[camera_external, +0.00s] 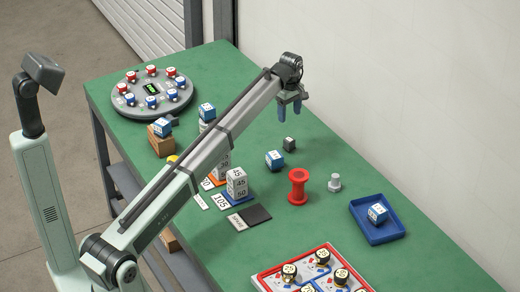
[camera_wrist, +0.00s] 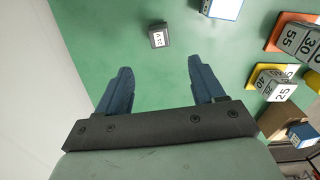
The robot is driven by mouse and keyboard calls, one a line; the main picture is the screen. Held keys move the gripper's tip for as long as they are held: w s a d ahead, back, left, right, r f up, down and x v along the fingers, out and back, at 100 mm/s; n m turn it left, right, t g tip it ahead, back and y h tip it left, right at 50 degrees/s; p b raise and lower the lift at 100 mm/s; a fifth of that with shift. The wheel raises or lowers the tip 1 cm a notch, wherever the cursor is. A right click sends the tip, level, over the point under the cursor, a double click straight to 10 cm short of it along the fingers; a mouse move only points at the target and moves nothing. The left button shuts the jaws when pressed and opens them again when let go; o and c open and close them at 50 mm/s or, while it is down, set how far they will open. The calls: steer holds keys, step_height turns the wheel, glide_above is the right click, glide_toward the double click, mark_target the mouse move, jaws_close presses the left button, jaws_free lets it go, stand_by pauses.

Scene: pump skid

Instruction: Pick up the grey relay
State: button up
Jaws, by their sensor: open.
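The grey relay (camera_external: 289,144) is a small dark grey block standing alone on the green table in the external view. In the wrist view the grey relay (camera_wrist: 159,36) has a white label on top and lies beyond the fingertips, roughly between their lines. My gripper (camera_external: 290,108) is above the table, pointing down, with its blue fingers apart. In the wrist view my gripper (camera_wrist: 160,72) shows nothing between its fingers. The relay is not touched by the fingers.
A blue-and-white block (camera_external: 274,160) stands close to the relay. A red spool (camera_external: 298,187), a grey knob (camera_external: 334,183) and a blue tray (camera_external: 377,232) are nearer the front. Stacked numbered blocks (camera_external: 237,183) stand left. The table right of the relay is clear up to the wall.

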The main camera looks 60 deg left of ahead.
mark_target(289, 140)
step_height(289, 140, down, 13)
steer(key=shift+d+f, duration=0.1)
stand_by(0.7)
steer(key=shift+c, duration=0.5)
steer(key=c, duration=1)
